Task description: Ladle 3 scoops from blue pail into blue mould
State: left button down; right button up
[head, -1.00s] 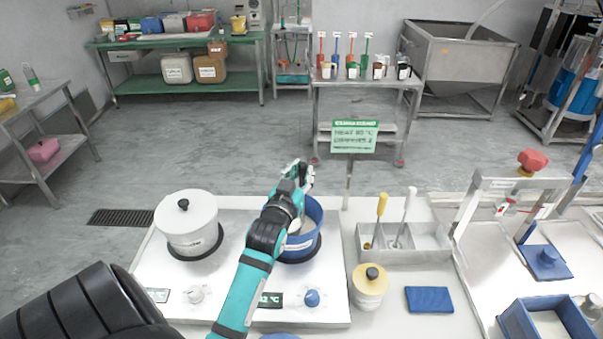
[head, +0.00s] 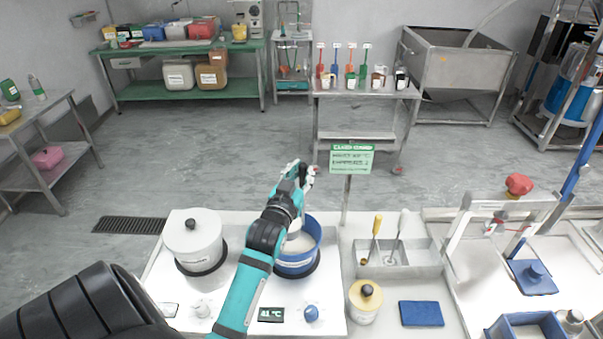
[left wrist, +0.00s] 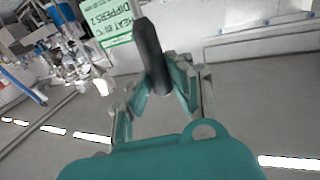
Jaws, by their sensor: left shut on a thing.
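The blue pail (head: 316,246) stands on a round dark plate of the white hot-plate unit and holds pale contents. My left gripper (head: 300,175) is above and behind the pail in the head view, with its arm crossing the pail's left side. In the left wrist view my left gripper (left wrist: 160,88) is shut on a dark handle (left wrist: 150,50), which looks like a ladle's. The handle's lower end is hidden, and I cannot tell whether it is in the pail. A blue open box (head: 497,331), probably the blue mould, is cut off at the bottom right. My right gripper is not in view.
A white lidded pot (head: 193,238) stands left of the pail. Right of it are a metal tray (head: 419,271) with yellow-handled and white-handled tools, a cream lidded jar (head: 364,303) and a blue pad (head: 421,313). A sign (head: 351,159) stands behind. A metal frame (head: 462,220) stands right.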

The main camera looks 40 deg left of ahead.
pick_arm(q)
notch_tip(320, 180, up, 6)
jog(key=p, duration=0.3)
dwell(0.3)
jog(key=shift+f, duration=0.1)
dwell(0.3)
